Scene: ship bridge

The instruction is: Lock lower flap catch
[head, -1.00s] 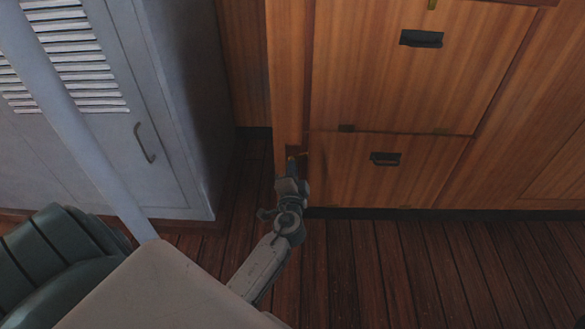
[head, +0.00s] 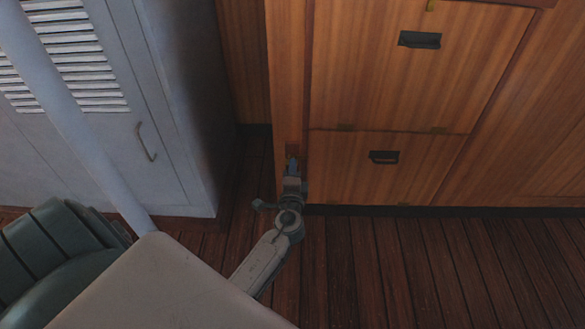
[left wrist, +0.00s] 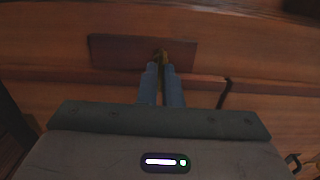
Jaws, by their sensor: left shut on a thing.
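The lower flap (head: 385,185) is a wooden panel low on the cabinet, with a black recessed handle (head: 384,157). It looks closed, level with the front. My left gripper (head: 292,164) is at the narrow post just left of this flap. In the left wrist view its two blue fingers (left wrist: 162,72) are shut on a small brass catch (left wrist: 161,54). The catch sits in front of a dark reddish wooden plate (left wrist: 115,52). The fingers hide most of the catch. My right gripper is not in view.
An upper wooden flap (head: 410,80) with a black handle (head: 420,40) is above. A grey louvred locker (head: 170,150) stands to the left. A green padded seat (head: 55,250) is at lower left. The plank floor (head: 420,260) in front of the cabinet is clear.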

